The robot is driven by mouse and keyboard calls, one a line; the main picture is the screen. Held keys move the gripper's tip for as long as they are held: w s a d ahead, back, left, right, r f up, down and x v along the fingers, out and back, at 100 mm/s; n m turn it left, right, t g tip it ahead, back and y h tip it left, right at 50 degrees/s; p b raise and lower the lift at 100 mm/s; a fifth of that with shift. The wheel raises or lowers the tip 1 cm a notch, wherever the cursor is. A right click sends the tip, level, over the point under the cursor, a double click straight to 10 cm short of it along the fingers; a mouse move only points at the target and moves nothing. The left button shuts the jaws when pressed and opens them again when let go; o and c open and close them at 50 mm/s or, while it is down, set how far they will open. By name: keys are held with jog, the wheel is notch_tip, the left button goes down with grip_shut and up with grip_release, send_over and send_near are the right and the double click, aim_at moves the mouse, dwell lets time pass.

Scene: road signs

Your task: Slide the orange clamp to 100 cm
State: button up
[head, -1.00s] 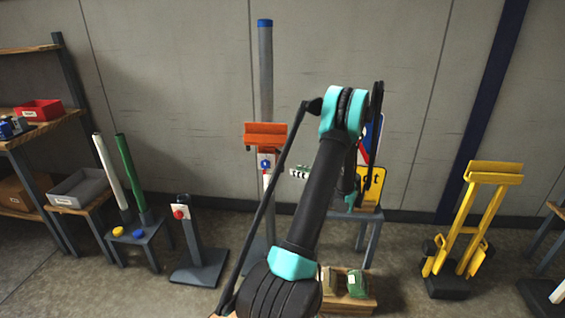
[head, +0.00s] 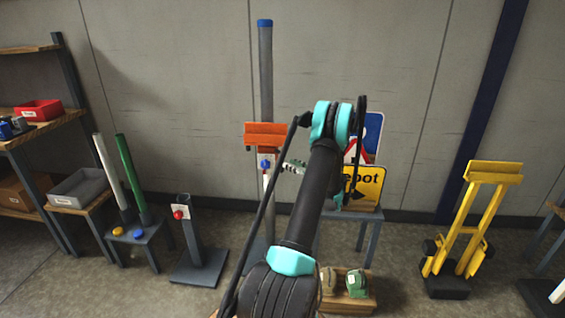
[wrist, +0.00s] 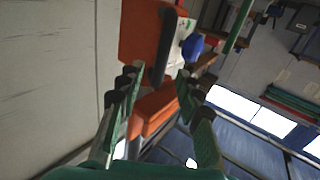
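The orange clamp (head: 265,134) sits on a grey upright post (head: 266,72) with a blue cap, in the middle of the head view. A blue knob (head: 265,164) shows just below it on a pale plate. In the wrist view the orange clamp (wrist: 140,34) and the blue knob (wrist: 192,46) are close ahead, the knob right of centre. My gripper (wrist: 157,78) is open, with nothing between its fingers. In the head view my gripper (head: 293,166) is just right of the knob, apart from it; my arm hides part of it. I cannot read a scale on the post.
Road signs (head: 362,185) stand on a table behind my arm. A stand with a red button (head: 180,213) and a small table with a white and a green tube (head: 130,165) are at left. A yellow hand truck (head: 474,215) is at right. Floor at front left is clear.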

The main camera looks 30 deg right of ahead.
aim_at(282, 169)
jog(key=x, duration=0.5)
jog(key=shift+w+a, duration=0.15)
jog(key=shift+w, duration=0.25)
jog(key=shift+c, duration=0.2)
grip_shut()
